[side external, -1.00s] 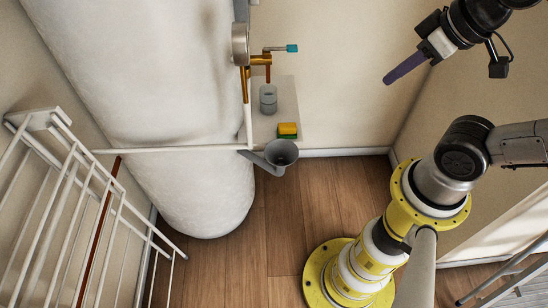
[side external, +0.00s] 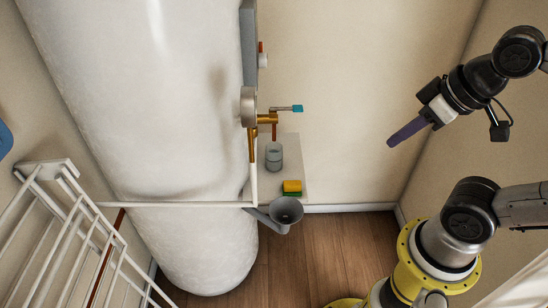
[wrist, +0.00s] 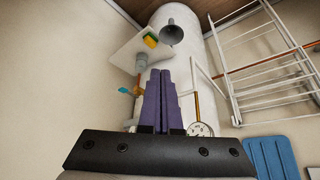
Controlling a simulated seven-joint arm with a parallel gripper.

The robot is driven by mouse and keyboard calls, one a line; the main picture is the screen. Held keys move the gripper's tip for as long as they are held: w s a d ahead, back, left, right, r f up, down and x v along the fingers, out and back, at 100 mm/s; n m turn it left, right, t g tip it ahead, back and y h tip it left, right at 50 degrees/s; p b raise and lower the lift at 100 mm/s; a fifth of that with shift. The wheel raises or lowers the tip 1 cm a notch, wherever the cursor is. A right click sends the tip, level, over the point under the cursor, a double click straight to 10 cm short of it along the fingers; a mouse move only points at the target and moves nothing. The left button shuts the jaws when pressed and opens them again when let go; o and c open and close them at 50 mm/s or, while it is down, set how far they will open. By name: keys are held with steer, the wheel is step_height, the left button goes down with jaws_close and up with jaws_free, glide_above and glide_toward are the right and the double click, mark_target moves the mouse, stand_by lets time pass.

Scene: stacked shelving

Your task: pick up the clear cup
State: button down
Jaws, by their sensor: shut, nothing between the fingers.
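The clear cup (side external: 274,156) is a small greyish see-through cup standing on the small pale shelf (side external: 292,166), under the tap (side external: 268,119), in the side external view. It also shows in the wrist view (wrist: 141,62), just beyond the fingertips in the picture and partly see-through. My gripper (side external: 392,143) is in the air to the right of the cup and well apart from it. Its purple fingers are together and empty; they also show in the wrist view (wrist: 160,72).
A yellow and green sponge (side external: 292,187) lies on the shelf in front of the cup. A grey funnel (side external: 286,211) hangs beside the shelf. A big white tank (side external: 180,130) stands left, with a white rack (side external: 75,225) at far left. Air between gripper and shelf is clear.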

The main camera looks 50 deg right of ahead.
mark_target(272, 158)
steer(key=c, duration=1.6)
jaws_free()
jaws_free()
step_height(272, 158, up, 5)
steer(key=w+d+r+n+t, duration=0.1)
steer(key=w+d+r+t, duration=0.3)
steer(key=w, duration=0.6)
steer(key=w+d+f+n+t, duration=0.1)
steer(key=w+d+t, duration=0.2)
steer(key=w+d, duration=0.5)
steer(key=w+d+r+t, duration=0.2)
steer(key=w+d+t, duration=0.15)
steer(key=w, duration=0.75)
step_height(272, 158, down, 47)
steer(key=s+a+n+y, duration=0.1)
steer(key=a+n+y, duration=0.15)
steer(key=y, duration=0.55)
steer(key=shift+n, duration=0.45)
steer(key=x, duration=0.7)
steer(key=shift+w+d+r, duration=0.1)
steer(key=shift+w+r, duration=0.1)
steer(key=shift+w, duration=0.1)
steer(key=shift+f+x, duration=0.15)
steer(key=shift+x, duration=1.2)
steer(key=shift+f+x, duration=0.15)
steer(key=shift+x, duration=1.15)
